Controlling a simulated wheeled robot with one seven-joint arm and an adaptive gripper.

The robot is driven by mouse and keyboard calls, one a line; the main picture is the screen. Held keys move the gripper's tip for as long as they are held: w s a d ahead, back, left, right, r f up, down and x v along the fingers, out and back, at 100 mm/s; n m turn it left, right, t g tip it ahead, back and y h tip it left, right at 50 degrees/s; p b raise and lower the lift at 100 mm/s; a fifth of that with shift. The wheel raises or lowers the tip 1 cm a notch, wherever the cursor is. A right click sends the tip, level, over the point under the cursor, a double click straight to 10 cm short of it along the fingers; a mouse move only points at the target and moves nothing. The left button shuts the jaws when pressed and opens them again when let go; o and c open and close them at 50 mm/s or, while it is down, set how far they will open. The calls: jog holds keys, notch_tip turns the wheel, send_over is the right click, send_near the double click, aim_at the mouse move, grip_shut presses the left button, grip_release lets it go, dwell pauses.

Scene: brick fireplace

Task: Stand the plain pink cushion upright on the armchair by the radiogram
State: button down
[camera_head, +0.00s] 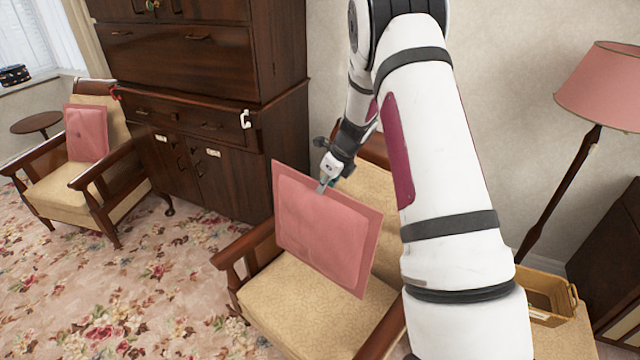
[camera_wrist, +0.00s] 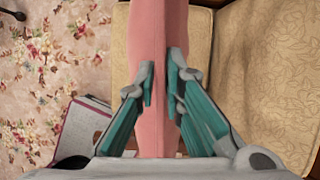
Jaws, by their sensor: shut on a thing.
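The plain pink cushion (camera_head: 322,232) hangs upright, a little tilted, over the seat of the near armchair (camera_head: 290,305). My gripper (camera_head: 328,184) is shut on its top edge. In the wrist view the cushion (camera_wrist: 147,40) runs between the two teal fingers (camera_wrist: 160,90), which press on it from both sides. The armchair's patterned seat and back (camera_wrist: 255,80) show to the right of it. I cannot tell whether the cushion's lower edge touches the seat. My arm hides part of the chair's back and right side.
A second armchair (camera_head: 75,190) with a pink buttoned cushion (camera_head: 86,133) stands at the far left. A dark wooden cabinet (camera_head: 200,110) stands behind. At right are a pink-shaded lamp (camera_head: 602,85), a wicker basket (camera_head: 548,297) and a dark wooden cabinet (camera_head: 610,255). Floral carpet (camera_head: 150,290) lies open at left.

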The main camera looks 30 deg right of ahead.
jog(key=shift+w+d+f, duration=0.1)
jog(key=shift+w+f, duration=0.1)
jog(key=shift+f, duration=0.35)
jog(key=shift+w+f, duration=0.15)
jog(key=shift+f, duration=0.35)
jog(key=shift+w+d+f, duration=0.15)
jog(key=shift+d+f, duration=0.15)
jog(key=shift+f, duration=0.05)
jog(key=w+d+f+y+b, duration=0.1)
jog(key=w+d+f+b, duration=0.4)
jog(key=d+f+b, duration=0.7)
jog(key=shift+d+g+y+b, duration=0.3)
jog(key=shift+d+b, duration=0.25)
jog(key=shift+b, duration=0.35)
jog(key=shift+m, duration=0.3)
jog(key=shift+d, duration=0.1)
